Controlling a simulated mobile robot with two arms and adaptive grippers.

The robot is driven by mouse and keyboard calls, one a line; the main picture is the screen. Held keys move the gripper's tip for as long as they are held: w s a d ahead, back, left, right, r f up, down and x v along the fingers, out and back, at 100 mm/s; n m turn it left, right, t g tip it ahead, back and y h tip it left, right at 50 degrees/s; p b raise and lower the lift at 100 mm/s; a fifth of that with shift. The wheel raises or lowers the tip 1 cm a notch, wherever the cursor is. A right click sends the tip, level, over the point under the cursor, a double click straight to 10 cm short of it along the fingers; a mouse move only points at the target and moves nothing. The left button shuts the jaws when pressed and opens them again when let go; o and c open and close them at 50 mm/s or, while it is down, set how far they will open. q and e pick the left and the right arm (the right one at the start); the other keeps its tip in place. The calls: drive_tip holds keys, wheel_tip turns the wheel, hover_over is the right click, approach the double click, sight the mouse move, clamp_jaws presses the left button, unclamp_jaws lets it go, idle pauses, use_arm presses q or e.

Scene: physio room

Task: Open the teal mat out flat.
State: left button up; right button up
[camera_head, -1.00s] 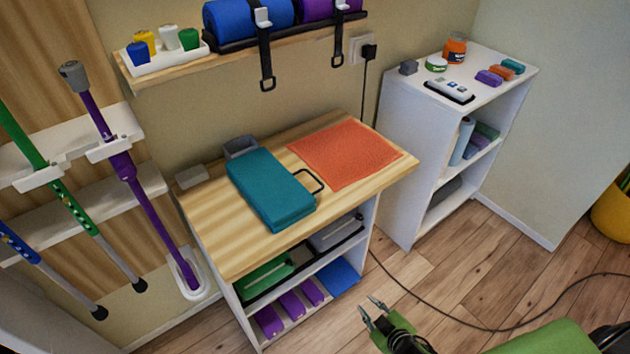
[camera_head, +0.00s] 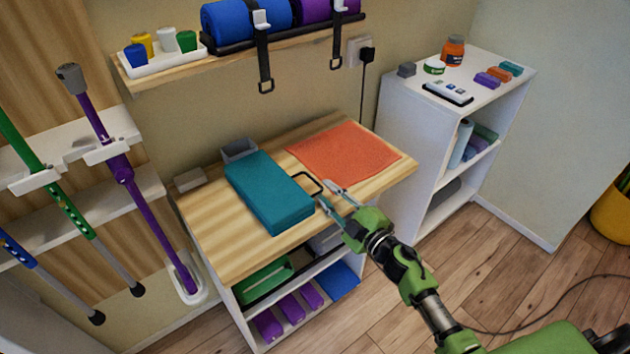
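The teal mat (camera_head: 266,192) lies folded into a thick block on the wooden top of the low cabinet (camera_head: 215,232). A dark loop handle (camera_head: 312,180) sticks out from its right side. My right gripper (camera_head: 328,193) is open, with its two fingers apart at the loop handle, just right of the mat. One finger is near the handle's right end; I cannot tell whether it touches. Nothing shows between the fingers. My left gripper is not in view.
An orange cloth (camera_head: 343,154) lies flat at the back right of the top. A grey box (camera_head: 239,149) stands behind the mat, and a small pale block (camera_head: 190,180) lies at the left. A white shelf unit (camera_head: 416,125) stands to the right. Bare wood lies left of the mat.

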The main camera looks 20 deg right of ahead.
drive_tip(key=x, duration=0.5)
drive_tip(key=shift+w+a, duration=0.15)
drive_tip(key=shift+w, duration=0.2)
